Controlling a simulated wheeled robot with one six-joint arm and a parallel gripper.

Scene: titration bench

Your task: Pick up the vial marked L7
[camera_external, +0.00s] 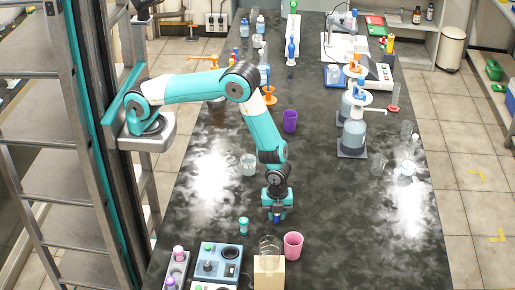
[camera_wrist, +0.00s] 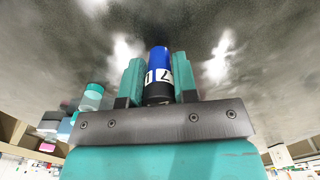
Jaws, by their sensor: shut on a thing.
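A vial with a blue cap (camera_wrist: 158,60) and a white label sits between the fingers of my gripper (camera_wrist: 158,82) in the wrist view. The label shows a 7 and part of another character, which is cut off by a finger. Both teal fingers are shut on the vial's sides. In the external view my gripper (camera_external: 277,214) points down over the dark bench, and the blue cap (camera_external: 277,218) shows just below it. I cannot tell whether the vial touches the bench. A teal-capped vial (camera_external: 243,225) stands to the left; it also shows in the wrist view (camera_wrist: 91,96).
A pink cup (camera_external: 293,246) stands close to the right and nearer the camera. A wooden block with wire (camera_external: 269,272), a blue instrument (camera_external: 218,262) and a rack (camera_external: 176,270) line the near edge. A glass beaker (camera_external: 248,165) and purple cup (camera_external: 290,121) stand farther back. Right of my gripper is clear.

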